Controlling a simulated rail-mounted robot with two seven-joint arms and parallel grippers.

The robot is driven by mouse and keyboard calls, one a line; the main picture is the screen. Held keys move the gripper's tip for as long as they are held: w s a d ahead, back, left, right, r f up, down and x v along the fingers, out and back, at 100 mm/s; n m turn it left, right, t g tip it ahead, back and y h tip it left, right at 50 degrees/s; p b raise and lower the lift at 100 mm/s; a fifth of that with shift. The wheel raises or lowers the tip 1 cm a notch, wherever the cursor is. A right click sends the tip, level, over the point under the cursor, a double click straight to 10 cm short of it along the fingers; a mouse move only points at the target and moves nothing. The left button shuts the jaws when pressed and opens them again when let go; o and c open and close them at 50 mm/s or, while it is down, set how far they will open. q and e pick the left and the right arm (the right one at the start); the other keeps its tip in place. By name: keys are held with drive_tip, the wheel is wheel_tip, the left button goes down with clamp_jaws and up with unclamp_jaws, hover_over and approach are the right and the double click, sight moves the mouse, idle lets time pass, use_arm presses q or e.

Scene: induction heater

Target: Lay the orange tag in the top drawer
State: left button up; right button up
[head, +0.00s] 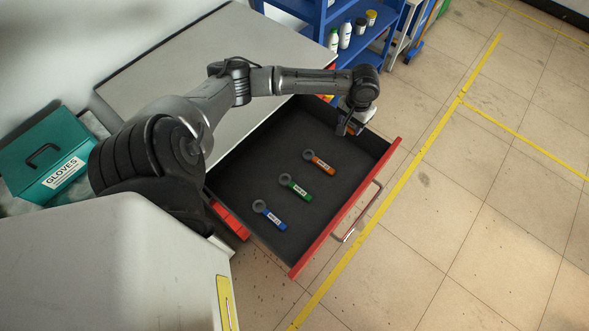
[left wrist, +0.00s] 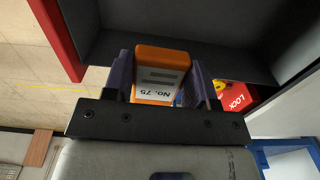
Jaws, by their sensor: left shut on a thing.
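The top drawer (head: 300,205) is pulled open, with a dark inside and a red front edge. My left gripper (head: 349,128) is over the drawer's back right corner. In the left wrist view its fingers (left wrist: 160,85) are shut on an orange tag (left wrist: 160,65) with a white label reading "No. 75". In the head view the held tag is mostly hidden by the gripper. Another orange tag (head: 321,164), a green tag (head: 297,188) and a blue tag (head: 270,216) lie apart in a slanting row on the drawer floor. My right gripper is not in view.
A grey cabinet top (head: 170,65) lies behind the drawer. A teal "GLOVES" box (head: 45,160) is at the left. A blue shelf (head: 310,15) with bottles stands at the back. A red "LOCK" item (left wrist: 232,97) shows near the fingers.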

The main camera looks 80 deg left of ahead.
use_arm(q)
drive_tip(key=shift+s+a+f, duration=0.2)
drive_tip(key=shift+s+a, duration=0.05)
drive_tip(key=shift+a, duration=0.2)
drive_tip(key=shift+s+a+f, duration=0.2)
drive_tip(key=shift+a, duration=0.25)
drive_tip(key=b, duration=0.2)
hover_over(336, 153)
wheel_tip(336, 153, down, 12)
drive_tip(key=shift+r, duration=0.1)
drive_tip(key=shift+f+b, duration=0.55)
drive_tip(key=shift+f, duration=2.4)
drive_tip(key=shift+f, duration=0.15)
drive_tip(key=o, duration=0.9)
